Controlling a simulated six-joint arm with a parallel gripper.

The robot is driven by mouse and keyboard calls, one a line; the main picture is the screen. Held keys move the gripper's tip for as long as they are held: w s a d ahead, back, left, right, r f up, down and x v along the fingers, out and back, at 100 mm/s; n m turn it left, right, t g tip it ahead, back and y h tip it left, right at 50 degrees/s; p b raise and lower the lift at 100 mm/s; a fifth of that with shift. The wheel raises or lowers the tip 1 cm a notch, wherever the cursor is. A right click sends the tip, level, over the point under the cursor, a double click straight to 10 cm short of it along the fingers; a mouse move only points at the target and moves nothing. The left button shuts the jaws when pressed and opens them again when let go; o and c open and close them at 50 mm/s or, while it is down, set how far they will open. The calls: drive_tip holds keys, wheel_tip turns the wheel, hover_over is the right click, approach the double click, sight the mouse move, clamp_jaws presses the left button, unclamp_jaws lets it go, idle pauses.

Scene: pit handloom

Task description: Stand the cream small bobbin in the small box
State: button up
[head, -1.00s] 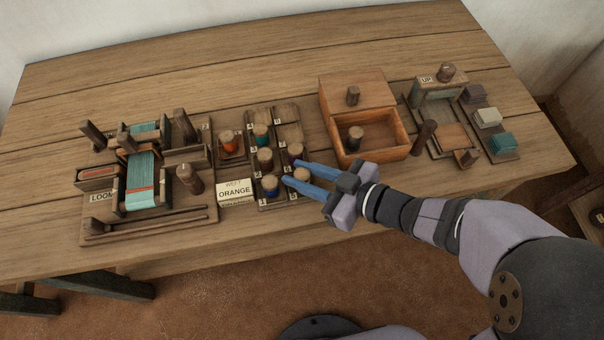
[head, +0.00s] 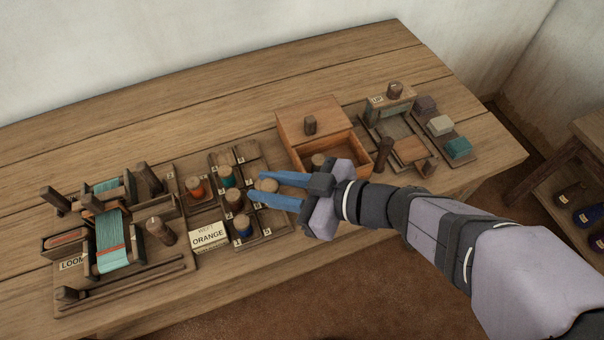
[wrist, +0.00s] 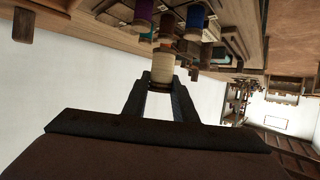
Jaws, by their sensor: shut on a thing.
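The cream small bobbin (wrist: 162,66) is between the two fingertips of my gripper (wrist: 160,82) in the wrist view. In the head view my blue-fingered gripper (head: 274,189) is shut on it, with its pale top (head: 266,184) showing over the bobbin rack (head: 268,222). The fingers hide the bobbin's lower part, and its exact height above the rack is hard to tell. The wooden box (head: 358,165) stands behind and right of my gripper.
An upright dark peg (head: 384,154) is right of the box. The loom (head: 115,240) is at left.

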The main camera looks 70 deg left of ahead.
drive_tip(key=w, duration=0.4)
drive_tip(key=w+a+m+t+y, duration=0.1)
drive_tip(key=w, duration=0.2)
drive_tip(key=w+a+f+m+t, duration=0.1)
drive_tip(key=w, duration=0.3)
drive_tip(key=shift+w+a+f+y+p, duration=0.1)
drive_tip(key=shift+w+a+y+p, duration=0.05)
drive_tip(key=shift+w+y+p, duration=0.25)
drive_tip(key=w+a+r+m+t+y, duration=0.1)
drive_tip(key=w+a+r, duration=0.3)
drive_tip(key=w, duration=0.4)
drive_tip(key=shift+w+a+m+t, duration=0.35)
drive_tip(key=shift+a+m+t, duration=0.45)
drive_tip(key=shift+a, duration=0.05)
drive_tip(key=shift+f, duration=4.9)
drive_tip(key=shift+f+b, duration=0.35)
drive_tip(key=shift+f, duration=0.25)
drive_tip(key=o, duration=0.7)
drive_tip(key=shift+c, duration=0.2)
drive_tip(key=shift+o, duration=0.4)
